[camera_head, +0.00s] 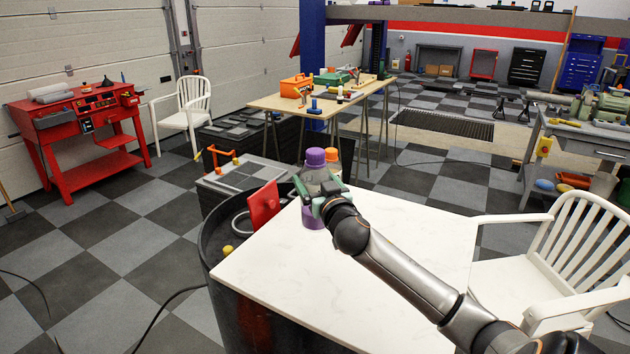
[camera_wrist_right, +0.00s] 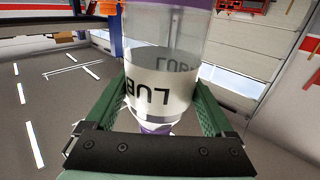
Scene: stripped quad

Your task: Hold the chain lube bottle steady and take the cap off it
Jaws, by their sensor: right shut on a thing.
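The chain lube bottle (camera_head: 312,181) stands upright near the far left corner of the white table. It has a clear body, a purple lower part and a purple cap (camera_head: 315,157) on top. My right gripper (camera_head: 322,202) is shut around the body from the near right side. The fingers hide part of the bottle's side. My left gripper is in neither view.
A second bottle with an orange cap (camera_head: 332,155) stands close behind the lube bottle. A red flat thing (camera_head: 264,205) is at the table's left edge. The white tabletop (camera_head: 300,270) is otherwise bare. A white chair (camera_head: 560,260) is at the right.

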